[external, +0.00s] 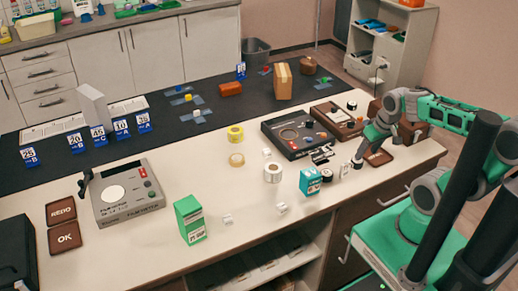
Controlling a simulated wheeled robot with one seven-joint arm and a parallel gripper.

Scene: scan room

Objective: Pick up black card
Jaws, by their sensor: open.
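I cannot make out a black card for certain. A small black-and-white piece (321,154) lies on the white counter in front of the black tray, but it is too small to tell what it is. My gripper (357,163) points down low over the right part of the counter, to the right of that piece. It is open and I see nothing between its fingers. Its fingers are small in this view, so its exact height above the counter is unclear.
A green box (190,219) and a grey scale-like device (126,197) are farther left. The counter's front middle is mostly free.

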